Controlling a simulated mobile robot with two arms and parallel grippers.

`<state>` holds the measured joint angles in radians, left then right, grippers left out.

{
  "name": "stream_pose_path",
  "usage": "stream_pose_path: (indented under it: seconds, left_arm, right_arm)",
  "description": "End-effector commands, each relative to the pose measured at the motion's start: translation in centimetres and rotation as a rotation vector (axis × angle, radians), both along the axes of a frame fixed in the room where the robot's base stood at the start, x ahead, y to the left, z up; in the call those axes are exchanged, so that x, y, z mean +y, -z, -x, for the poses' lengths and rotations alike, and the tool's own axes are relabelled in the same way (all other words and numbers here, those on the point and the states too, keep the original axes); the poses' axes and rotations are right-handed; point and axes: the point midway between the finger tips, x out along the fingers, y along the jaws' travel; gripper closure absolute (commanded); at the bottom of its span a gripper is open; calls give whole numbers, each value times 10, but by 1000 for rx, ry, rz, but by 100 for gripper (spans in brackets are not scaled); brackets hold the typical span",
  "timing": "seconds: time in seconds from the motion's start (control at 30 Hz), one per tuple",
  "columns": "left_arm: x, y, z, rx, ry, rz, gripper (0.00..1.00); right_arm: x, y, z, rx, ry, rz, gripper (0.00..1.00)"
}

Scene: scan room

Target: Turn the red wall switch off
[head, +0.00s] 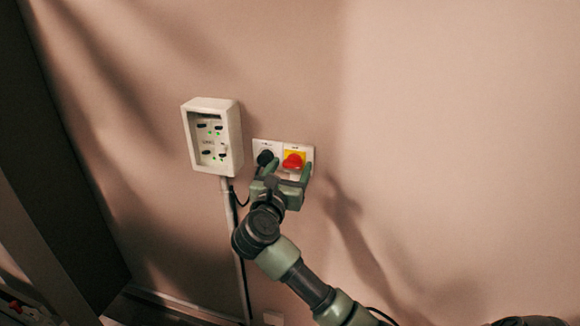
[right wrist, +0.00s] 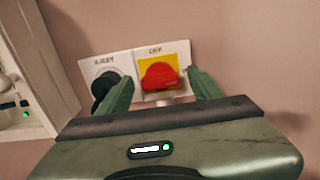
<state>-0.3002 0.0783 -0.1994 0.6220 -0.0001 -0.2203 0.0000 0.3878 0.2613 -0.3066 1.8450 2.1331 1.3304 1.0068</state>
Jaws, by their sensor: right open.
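The red wall switch (head: 293,161) is a red knob on a yellow square on a white wall plate. It also shows in the right wrist view (right wrist: 159,76). My right gripper (head: 287,168) is open, with its fingers on either side of and slightly below the red knob. In the right wrist view the left finger lies in front of the gap between the red knob and a black knob (right wrist: 103,85). I cannot tell whether a finger touches the red knob. My left gripper is in neither view.
A white box (head: 212,137) with small black switches and green lights is mounted on the wall to the left. A conduit (head: 232,225) and black cable run down from it. The wall to the right is bare. A dark panel (head: 60,160) stands at the far left.

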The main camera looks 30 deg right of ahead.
Motion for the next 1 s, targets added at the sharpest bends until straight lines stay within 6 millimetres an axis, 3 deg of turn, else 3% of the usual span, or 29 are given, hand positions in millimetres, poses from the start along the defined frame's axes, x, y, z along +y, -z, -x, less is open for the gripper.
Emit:
stream_pose_path:
  seconds: [0.17, 0.3, 0.4, 0.77, 1.0]
  left_arm:
    - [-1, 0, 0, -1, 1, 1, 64]
    - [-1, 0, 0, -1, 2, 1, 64]
    - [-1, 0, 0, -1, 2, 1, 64]
    - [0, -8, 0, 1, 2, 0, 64]
    - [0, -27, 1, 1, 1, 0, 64]
  right_arm:
    - [0, 0, 0, 0, 0, 0, 35]
    - [0, 0, 0, 1, 0, 1, 74]
    - [0, 0, 0, 1, 0, 1, 97]
    - [1, -1, 0, 51, 1, 39, 97]
    - [1, -2, 0, 177, 0, 144, 97]
